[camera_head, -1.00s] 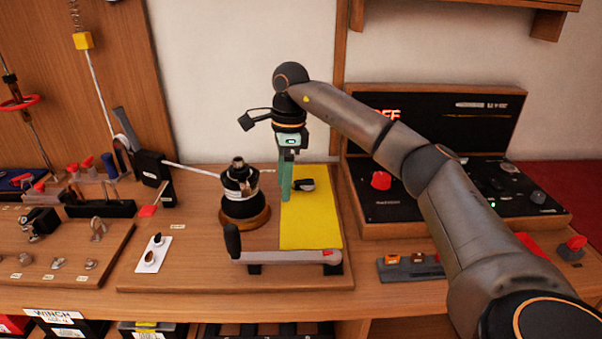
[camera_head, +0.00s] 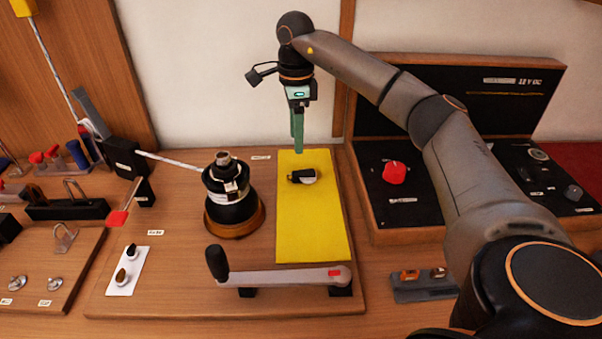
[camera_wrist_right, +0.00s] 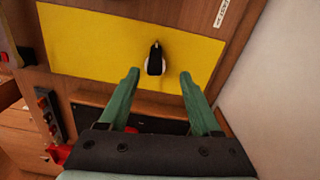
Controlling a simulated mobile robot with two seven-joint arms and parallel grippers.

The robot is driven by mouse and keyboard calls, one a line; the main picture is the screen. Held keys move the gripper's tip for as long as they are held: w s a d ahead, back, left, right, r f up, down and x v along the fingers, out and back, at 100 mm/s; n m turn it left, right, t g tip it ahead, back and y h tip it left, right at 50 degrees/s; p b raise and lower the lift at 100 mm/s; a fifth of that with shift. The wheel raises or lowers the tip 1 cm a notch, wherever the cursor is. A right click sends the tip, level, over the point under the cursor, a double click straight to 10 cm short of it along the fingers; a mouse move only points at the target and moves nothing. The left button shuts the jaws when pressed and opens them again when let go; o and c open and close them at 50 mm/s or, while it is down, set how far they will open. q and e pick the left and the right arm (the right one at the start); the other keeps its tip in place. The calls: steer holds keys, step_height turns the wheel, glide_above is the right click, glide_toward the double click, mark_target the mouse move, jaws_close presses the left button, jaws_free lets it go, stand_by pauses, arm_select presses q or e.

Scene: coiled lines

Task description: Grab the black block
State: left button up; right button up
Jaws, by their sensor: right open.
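The black block (camera_head: 303,176) is a small dark piece with a white part at one end. It lies on a yellow mat (camera_head: 312,225) on the wooden board. In the right wrist view the block (camera_wrist_right: 154,62) shows on the yellow mat (camera_wrist_right: 90,50), beyond the fingertips and roughly between them. My right gripper (camera_head: 298,148) has green fingers pointing down and hangs above the far end of the mat, apart from the block. Its fingers (camera_wrist_right: 160,78) are spread with nothing between them in the wrist view. My left gripper is not in view.
A black winch drum (camera_head: 232,195) stands left of the mat, with a rope running to it. A black panel box with a red knob (camera_head: 395,172) is on the right, behind my right arm.

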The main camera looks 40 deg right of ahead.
glide_above(296, 173)
steer(key=f, duration=0.4)
steer(key=shift+w+d+f, duration=0.2)
steer(key=shift+d+f, duration=0.05)
steer(key=shift+d, duration=0.05)
steer(key=f, duration=0.5)
steer(key=shift+s+a, duration=0.2)
steer(key=shift+a, duration=0.1)
jaws_close()
